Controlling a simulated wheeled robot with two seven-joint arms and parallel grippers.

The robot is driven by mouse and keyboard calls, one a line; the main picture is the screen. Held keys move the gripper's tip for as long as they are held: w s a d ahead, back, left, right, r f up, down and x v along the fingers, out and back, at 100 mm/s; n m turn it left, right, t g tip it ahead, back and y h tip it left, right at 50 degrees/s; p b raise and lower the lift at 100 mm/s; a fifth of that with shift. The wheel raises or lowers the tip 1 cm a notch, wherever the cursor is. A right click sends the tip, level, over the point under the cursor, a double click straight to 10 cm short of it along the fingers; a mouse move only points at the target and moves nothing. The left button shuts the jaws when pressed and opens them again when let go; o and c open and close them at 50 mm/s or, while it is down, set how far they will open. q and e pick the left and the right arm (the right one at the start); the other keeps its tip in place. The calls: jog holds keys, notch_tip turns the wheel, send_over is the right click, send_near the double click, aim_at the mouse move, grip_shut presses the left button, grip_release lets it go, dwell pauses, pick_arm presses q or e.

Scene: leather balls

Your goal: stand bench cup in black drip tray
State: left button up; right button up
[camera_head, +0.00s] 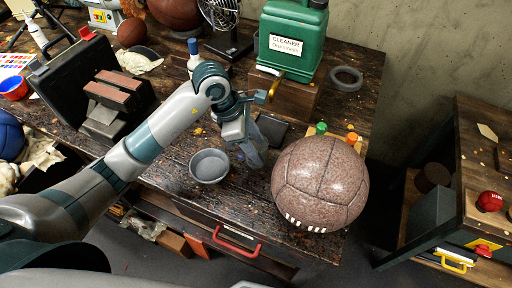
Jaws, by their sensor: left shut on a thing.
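The grey, round, open-topped bench cup (209,167) is upright near the front of the dark wooden bench. Whether the cup's base touches the bench cannot be told. The black drip tray (272,128) appears as a flat dark shape behind and right of the gripper, which partly covers it. My right gripper is not in view.
A large brown leather ball (320,183) sits close to the right of the gripper. Small green (321,128) and orange (352,138) items stand behind it. A green cleaner jug (292,40) is on a wooden block. A red drawer handle (237,243) is below.

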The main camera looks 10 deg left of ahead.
pick_arm(q)
notch_tip(320, 180, up, 10)
jog(key=b, duration=0.2)
jog(key=shift+f+b, duration=0.25)
jog(key=shift+b, duration=0.1)
jog(key=shift+f, duration=0.2)
dwell(0.4)
